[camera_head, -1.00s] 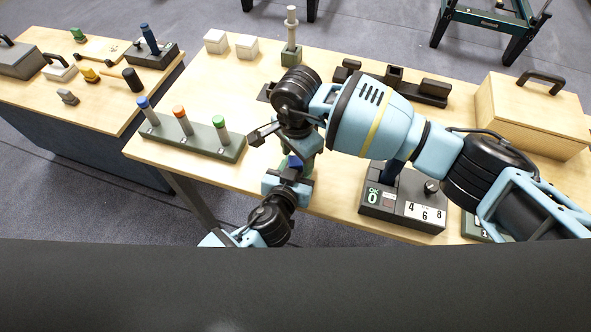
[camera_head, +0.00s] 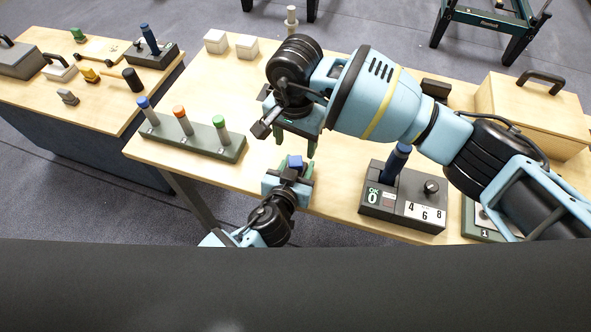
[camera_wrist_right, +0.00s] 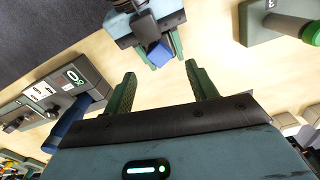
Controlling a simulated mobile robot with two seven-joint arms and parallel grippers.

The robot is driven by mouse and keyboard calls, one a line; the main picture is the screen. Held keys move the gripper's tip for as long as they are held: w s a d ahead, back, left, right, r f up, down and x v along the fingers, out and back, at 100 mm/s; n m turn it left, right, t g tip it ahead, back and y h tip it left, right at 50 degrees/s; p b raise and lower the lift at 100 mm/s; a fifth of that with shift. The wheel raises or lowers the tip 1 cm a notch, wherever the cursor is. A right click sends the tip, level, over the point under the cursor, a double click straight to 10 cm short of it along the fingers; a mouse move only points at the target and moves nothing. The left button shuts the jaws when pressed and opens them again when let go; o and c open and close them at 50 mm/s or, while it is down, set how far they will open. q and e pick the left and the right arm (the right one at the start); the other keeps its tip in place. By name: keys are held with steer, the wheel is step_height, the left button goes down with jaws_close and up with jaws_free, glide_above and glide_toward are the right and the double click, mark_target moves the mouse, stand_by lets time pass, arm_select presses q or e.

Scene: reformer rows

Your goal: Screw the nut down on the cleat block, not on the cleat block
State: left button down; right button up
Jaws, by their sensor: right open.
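A small blue piece, possibly the nut (camera_head: 295,162), sits between the green fingers of my left gripper (camera_head: 297,171), above the table's front edge. The right wrist view also shows the blue piece (camera_wrist_right: 160,53) in those fingers. My right gripper (camera_head: 296,141) is open and empty, just beyond the left one; its spread fingers (camera_wrist_right: 160,75) point toward the blue piece. I cannot tell for sure which object is the cleat block. A pale post (camera_head: 291,20) stands at the back, its base hidden by my right arm. A dark block (camera_head: 435,88) is partly hidden too.
A green rack (camera_head: 205,142) with blue-, orange- and green-topped pegs lies left of the grippers. A grey box (camera_head: 400,205) with a blue lever and number display is at right. Two white blocks (camera_head: 216,41) and a wooden box (camera_head: 530,110) stand farther back.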

mark_target(295, 160)
steer(key=shift+r+n, duration=0.55)
steer(key=shift+n, duration=0.45)
steer(key=shift+f, duration=4.05)
steer(key=c, duration=1.1)
arm_select(q)
steer(key=shift+d, duration=0.1)
arm_select(e)
steer(key=shift+o, duration=0.2)
steer(key=m, duration=0.6)
steer(key=o, duration=1.1)
